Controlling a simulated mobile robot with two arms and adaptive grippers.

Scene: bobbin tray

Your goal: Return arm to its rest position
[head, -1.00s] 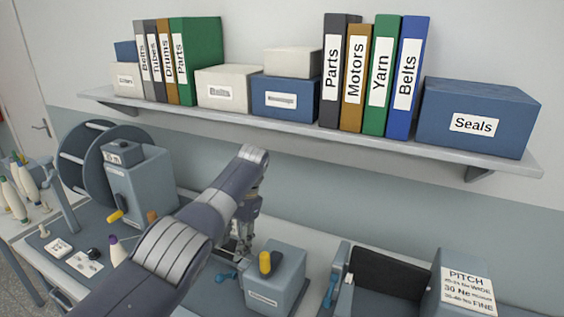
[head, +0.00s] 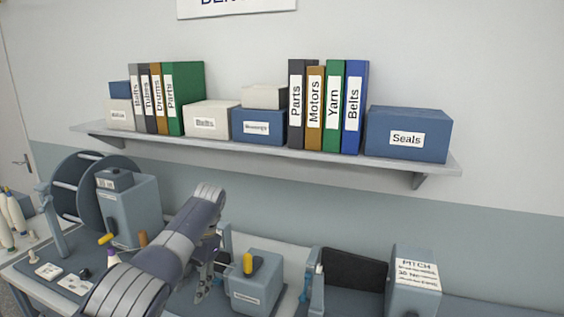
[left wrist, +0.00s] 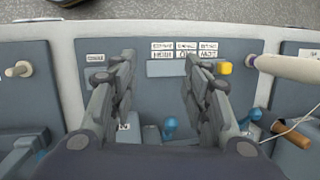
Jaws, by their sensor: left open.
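My left arm (head: 165,255) reaches in from the bottom left in the head view, with its wrist over the bench. My left gripper (head: 204,282) hangs below it, pointing down, left of a grey-blue box with a yellow knob (head: 248,263). In the left wrist view the gripper (left wrist: 162,65) has its two fingers spread well apart, with nothing between them. Below them is a grey panel with white labels and a blue handle (left wrist: 170,126). My right arm and gripper do not show.
A machine with a large dark reel (head: 82,190) stands on the left. A wall shelf (head: 290,152) holds binders and boxes above the bench. A sign block (head: 414,276) stands at right. A white cone (left wrist: 290,67) lies near the gripper's right side in the wrist view.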

